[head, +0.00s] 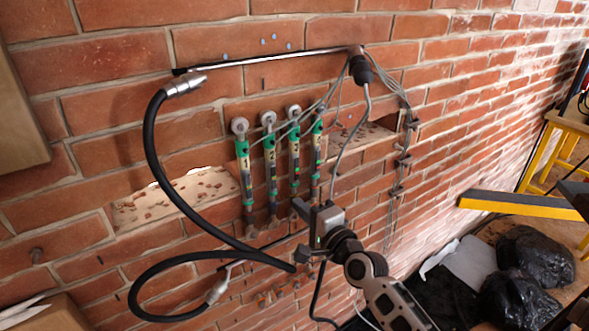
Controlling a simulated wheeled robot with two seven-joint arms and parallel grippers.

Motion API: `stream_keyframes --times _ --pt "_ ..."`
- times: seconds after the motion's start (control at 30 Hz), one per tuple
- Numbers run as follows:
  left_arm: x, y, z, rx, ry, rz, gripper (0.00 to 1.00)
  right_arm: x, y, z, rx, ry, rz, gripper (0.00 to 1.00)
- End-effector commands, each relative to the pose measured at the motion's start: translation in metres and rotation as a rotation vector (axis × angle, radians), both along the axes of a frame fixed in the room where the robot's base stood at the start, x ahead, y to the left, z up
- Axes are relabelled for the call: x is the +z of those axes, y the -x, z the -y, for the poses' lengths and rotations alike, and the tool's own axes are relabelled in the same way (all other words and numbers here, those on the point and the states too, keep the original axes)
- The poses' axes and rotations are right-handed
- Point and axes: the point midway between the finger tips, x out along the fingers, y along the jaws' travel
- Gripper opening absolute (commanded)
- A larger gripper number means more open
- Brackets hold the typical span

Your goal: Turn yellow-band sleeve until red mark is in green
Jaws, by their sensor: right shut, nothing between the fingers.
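Several slim upright gauges with green sleeves and round grey top mounts hang side by side on the brick wall: the leftmost (246,170), the second (271,160), the third (294,155) and the rightmost (316,150). Small yellowish bands show on them. A tiny reddish spot shows on the third; I cannot make out which sleeve is the yellow-band one, or a red mark against a green zone. My right gripper (303,211) is shut and empty, just below the lower ends of the two right gauges; I cannot tell whether it touches them. My left gripper is not in view.
A thick black hose (152,135) loops out from the wall left of the gauges and passes below them. A metal bar (270,60) runs above. Grey cables (385,85) hang right. Black bags (530,260) and a yellow beam (520,205) are at right.

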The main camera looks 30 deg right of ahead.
Motion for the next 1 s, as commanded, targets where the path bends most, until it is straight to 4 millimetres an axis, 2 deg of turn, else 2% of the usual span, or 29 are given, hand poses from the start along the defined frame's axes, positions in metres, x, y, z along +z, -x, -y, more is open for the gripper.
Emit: stream_keyframes --times 1.0 --pt "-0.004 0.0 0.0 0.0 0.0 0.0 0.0 0.001 -0.004 0.011 -0.001 0.0 0.002 0.0"
